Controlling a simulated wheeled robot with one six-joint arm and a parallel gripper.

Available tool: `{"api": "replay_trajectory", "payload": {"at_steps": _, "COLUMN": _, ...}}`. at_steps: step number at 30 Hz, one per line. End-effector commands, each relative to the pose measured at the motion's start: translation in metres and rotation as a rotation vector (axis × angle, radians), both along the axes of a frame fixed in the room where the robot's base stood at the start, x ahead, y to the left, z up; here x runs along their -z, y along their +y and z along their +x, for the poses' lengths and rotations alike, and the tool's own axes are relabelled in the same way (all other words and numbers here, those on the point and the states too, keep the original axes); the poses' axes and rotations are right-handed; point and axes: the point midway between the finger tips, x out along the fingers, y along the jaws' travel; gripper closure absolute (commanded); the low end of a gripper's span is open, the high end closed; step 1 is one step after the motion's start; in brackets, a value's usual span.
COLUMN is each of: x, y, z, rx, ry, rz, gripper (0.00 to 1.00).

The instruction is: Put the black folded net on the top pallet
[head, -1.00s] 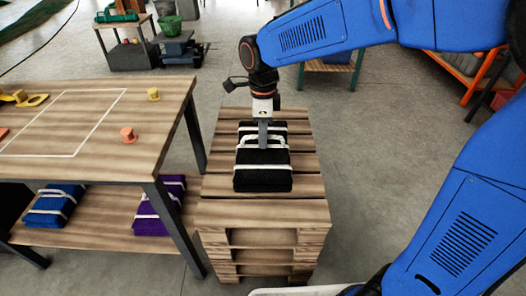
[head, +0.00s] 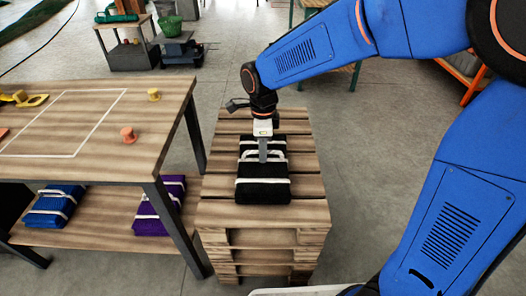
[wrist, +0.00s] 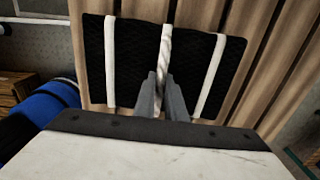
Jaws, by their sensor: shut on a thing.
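The black folded net (head: 263,190) lies on the top pallet (head: 228,180) of the stack in the head view, tied with white straps. In the wrist view the black net (wrist: 136,50) lies flat across the pallet's slats (wrist: 275,70), with a white strap near each end and a twisted white rope handle (wrist: 165,45) across its middle. My gripper (head: 264,158) is over the middle of the net. In the wrist view my gripper's two fingers (wrist: 162,112) are shut on the rope handle. The net's underside is hidden.
A wooden workbench (head: 90,125) stands close on the left, with pegs on top. Its lower shelf (head: 105,215) holds a blue folded net (head: 52,205) and a purple folded net (head: 160,208). Open grey floor (head: 380,140) lies to the right of the pallets.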

Motion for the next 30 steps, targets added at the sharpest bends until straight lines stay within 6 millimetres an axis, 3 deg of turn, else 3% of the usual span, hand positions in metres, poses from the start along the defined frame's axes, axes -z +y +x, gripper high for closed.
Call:
{"api": "replay_trajectory", "payload": {"at_steps": 2, "x": 0.001, "y": 0.0, "z": 0.0, "rx": 0.0, "ry": -0.001, "rz": 0.001, "gripper": 1.0}}
{"api": "replay_trajectory", "payload": {"at_steps": 3, "x": 0.002, "y": 0.0, "z": 0.0, "rx": 0.0, "ry": 0.0, "rz": 0.0, "gripper": 0.82}}
{"api": "replay_trajectory", "payload": {"at_steps": 5, "x": 0.002, "y": 0.0, "z": 0.0, "rx": 0.0, "ry": 0.0, "rz": 0.0, "gripper": 0.71}}
{"api": "replay_trajectory", "payload": {"at_steps": 17, "x": -0.004, "y": 0.0, "z": 0.0, "rx": 0.0, "ry": 0.0, "rz": 0.0, "gripper": 0.71}}
{"api": "replay_trajectory", "payload": {"at_steps": 30, "x": -0.081, "y": 0.0, "z": 0.0, "rx": 0.0, "ry": -0.002, "rz": 0.001, "gripper": 0.71}}
